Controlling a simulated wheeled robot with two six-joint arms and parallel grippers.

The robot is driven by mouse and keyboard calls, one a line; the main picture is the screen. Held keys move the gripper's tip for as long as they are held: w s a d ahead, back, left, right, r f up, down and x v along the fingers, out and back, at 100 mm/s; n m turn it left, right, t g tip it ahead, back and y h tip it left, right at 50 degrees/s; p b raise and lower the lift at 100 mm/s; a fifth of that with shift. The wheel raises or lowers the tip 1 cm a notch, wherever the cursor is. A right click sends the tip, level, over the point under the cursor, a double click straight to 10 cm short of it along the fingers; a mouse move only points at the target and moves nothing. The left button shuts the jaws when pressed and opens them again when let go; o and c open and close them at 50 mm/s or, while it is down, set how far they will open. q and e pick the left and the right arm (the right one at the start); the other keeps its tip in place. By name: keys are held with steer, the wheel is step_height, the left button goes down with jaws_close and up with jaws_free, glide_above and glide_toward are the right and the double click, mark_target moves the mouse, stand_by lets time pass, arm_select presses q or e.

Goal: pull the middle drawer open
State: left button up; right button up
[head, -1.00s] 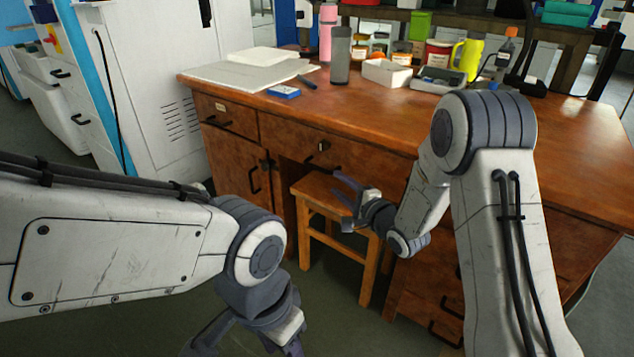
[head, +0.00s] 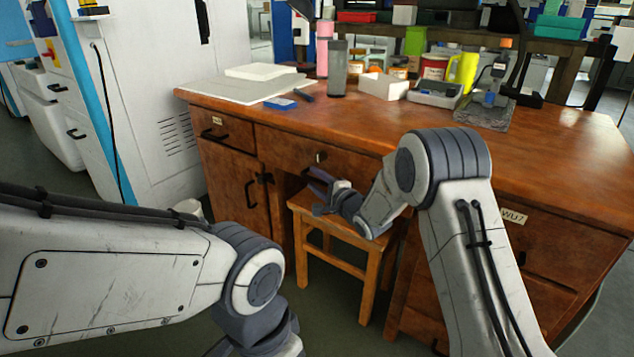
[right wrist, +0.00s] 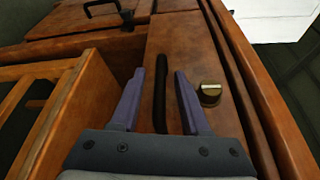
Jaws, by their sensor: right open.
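The middle drawer (head: 285,147) of the wooden desk looks shut, its front flush. It has a small round lock (head: 320,157). My right gripper (head: 316,190) is open in front of this drawer. In the right wrist view, the drawer's black bar handle (right wrist: 160,92) appears between the two spread fingers (right wrist: 159,76), in line with them. I see no finger closed on it. The lock (right wrist: 209,94) is just right of the right finger. In the head view the handle is mostly hidden by my gripper. My left arm's wrist is at the bottom edge, its fingers mostly cut off.
A wooden stool (head: 345,232) stands under the desk, just below my right gripper. The left drawer (head: 226,130) and a cupboard door (head: 237,185) are to the left. Bottles, boxes and a yellow mug (head: 463,72) stand on the desk top (head: 540,160).

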steer(key=shift+c, duration=0.3)
jaws_close()
steer(key=shift+s+d+f, duration=0.1)
steer(key=shift+d, duration=0.05)
stand_by(0.9)
